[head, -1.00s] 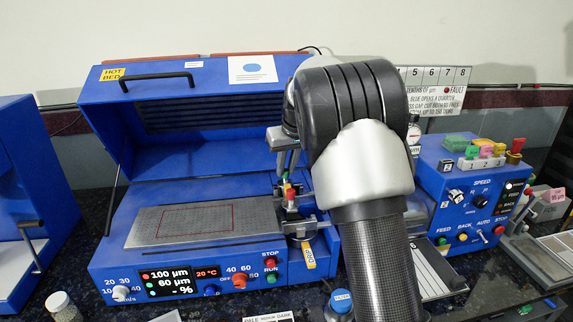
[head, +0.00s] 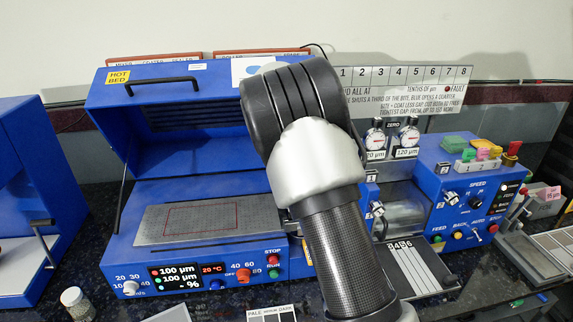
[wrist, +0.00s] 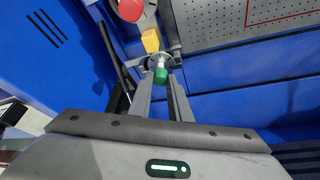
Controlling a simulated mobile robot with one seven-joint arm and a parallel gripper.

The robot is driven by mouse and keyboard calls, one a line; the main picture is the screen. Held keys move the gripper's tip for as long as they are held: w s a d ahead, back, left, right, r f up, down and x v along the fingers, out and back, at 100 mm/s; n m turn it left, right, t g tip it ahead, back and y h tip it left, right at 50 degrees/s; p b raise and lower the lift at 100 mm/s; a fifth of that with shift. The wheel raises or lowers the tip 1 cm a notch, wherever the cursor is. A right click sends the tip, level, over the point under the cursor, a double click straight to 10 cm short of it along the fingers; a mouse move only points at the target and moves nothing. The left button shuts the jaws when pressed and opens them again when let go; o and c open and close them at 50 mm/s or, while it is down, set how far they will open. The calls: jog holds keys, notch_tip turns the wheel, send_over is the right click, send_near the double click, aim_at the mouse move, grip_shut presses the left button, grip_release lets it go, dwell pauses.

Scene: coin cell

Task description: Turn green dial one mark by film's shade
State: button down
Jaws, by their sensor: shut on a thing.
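The green dial (wrist: 161,73) shows in the wrist view, below a yellow knob (wrist: 150,41) and a red knob (wrist: 131,10). My gripper (wrist: 161,80) has its two fingers closed on the green dial's sides. In the head view my arm hides the gripper and the dials. The perforated plate (head: 152,228) lies on the blue hot-bed machine, with a thin red outline on it; I cannot make out a film's shade inside. A shade card (head: 270,315) reading PALE, MEDIUM, DARK is at the bottom edge, partly cut off.
The hot bed's lid (head: 170,95) is raised. Its display (head: 174,277) shows 100 µm twice. Two round gauges (head: 408,137) and a blue control box (head: 468,190) stand at the right. A small jar (head: 76,303) is at front left.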

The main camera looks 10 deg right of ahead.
dwell(0.5)
jog(key=c, duration=1.6)
grip_release()
jog(key=shift+c, duration=0.2)
jog(key=v, duration=1.7)
jog(key=shift+r, duration=0.2)
jog(key=shift+a, duration=0.1)
